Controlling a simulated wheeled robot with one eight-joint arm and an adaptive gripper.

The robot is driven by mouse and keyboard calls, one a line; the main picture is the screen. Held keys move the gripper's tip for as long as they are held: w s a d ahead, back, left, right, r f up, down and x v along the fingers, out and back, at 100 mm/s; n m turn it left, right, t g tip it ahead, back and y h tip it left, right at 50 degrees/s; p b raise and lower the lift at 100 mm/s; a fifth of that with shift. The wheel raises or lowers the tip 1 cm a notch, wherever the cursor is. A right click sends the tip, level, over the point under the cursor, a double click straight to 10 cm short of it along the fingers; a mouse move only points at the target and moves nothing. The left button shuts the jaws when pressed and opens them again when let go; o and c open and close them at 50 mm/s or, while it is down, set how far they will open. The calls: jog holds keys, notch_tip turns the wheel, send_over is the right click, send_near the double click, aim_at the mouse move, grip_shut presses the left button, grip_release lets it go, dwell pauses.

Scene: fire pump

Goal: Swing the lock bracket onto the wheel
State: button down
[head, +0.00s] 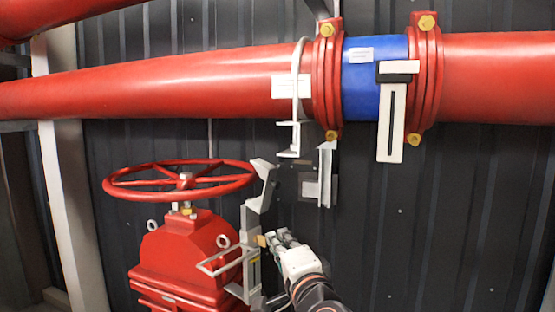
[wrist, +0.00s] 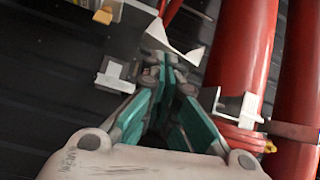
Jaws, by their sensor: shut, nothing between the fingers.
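The red handwheel (head: 180,182) sits level on top of a red valve body (head: 185,255) in the head view. The grey lock bracket (head: 252,225) stands upright just right of the wheel, its notched upper end near the rim's height. A grey loop handle (head: 218,266) juts left from its lower part. My gripper (head: 272,239) is right of the bracket's middle, close to it; contact cannot be told. In the wrist view the gripper's teal fingers (wrist: 167,68) are together and empty. A pale bent metal piece lies just beyond the tips; I cannot tell which part it is.
A thick red pipe (head: 190,86) with a blue section (head: 374,78) runs across above. A metal hanger (head: 326,175) is on the dark ribbed wall above my gripper. A pale post (head: 70,215) stands at left. The lower right is clear.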

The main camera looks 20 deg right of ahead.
jog(key=w+d+r+m+t+h+p, duration=0.1)
jog(key=d+r+m+h+p, duration=0.25)
jog(key=r+m, duration=0.25)
send_near(276, 173)
jog(key=d, duration=0.3)
jog(key=shift+m+h, duration=0.3)
jog(key=shift+h, duration=0.05)
jog(key=shift+w+a+r, duration=0.15)
jog(key=shift+w+a, duration=0.25)
jog(key=shift+w, duration=0.35)
jog(key=shift+w+a+r, duration=0.15)
jog(key=shift+w+a, duration=0.25)
jog(key=shift+w, duration=0.35)
jog(key=shift+w+a+r, duration=0.1)
jog(key=shift+w+a, duration=0.3)
jog(key=shift+w, duration=0.3)
jog(key=shift+r, duration=0.1)
